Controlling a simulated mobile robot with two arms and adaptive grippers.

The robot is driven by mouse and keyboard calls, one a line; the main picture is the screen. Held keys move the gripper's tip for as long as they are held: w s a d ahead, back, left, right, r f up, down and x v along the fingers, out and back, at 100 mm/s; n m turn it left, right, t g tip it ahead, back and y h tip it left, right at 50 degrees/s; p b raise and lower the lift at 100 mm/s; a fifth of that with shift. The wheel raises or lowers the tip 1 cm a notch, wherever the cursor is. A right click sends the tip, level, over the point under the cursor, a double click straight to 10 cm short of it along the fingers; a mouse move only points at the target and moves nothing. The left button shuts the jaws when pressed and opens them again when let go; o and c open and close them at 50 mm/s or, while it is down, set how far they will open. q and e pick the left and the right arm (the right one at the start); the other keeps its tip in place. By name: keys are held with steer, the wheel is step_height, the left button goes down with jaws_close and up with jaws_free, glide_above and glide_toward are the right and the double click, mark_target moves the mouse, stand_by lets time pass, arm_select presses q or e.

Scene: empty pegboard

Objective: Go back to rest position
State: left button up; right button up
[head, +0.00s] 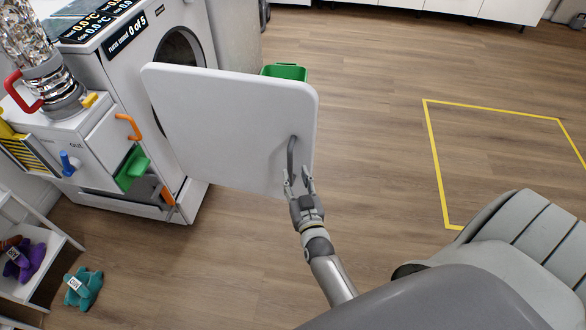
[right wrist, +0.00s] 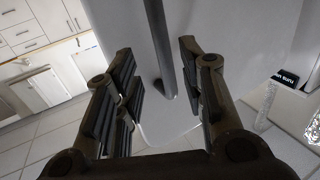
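My right gripper (head: 300,181) is at the lower right part of a white panel (head: 215,125), by its grey bar handle (head: 291,158). The panel stands out in front of a white machine (head: 125,75) like an open door. In the right wrist view the gripper's fingers (right wrist: 157,60) are apart, one on each side of the dark handle (right wrist: 160,45). Gaps show between the handle and both fingers, so the gripper is open and not clamped on it. My left gripper is not in view.
A green bin (head: 285,72) shows behind the panel. A white unit with coloured handles (head: 75,140) and a shelf (head: 35,260) stand at left. A teal labelled item (head: 83,288) is at lower left. A yellow outlined square (head: 437,160) marks clear wooden floor at right.

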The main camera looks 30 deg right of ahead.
steer(key=shift+s+a, duration=0.25)
steer(key=shift+s, duration=0.35)
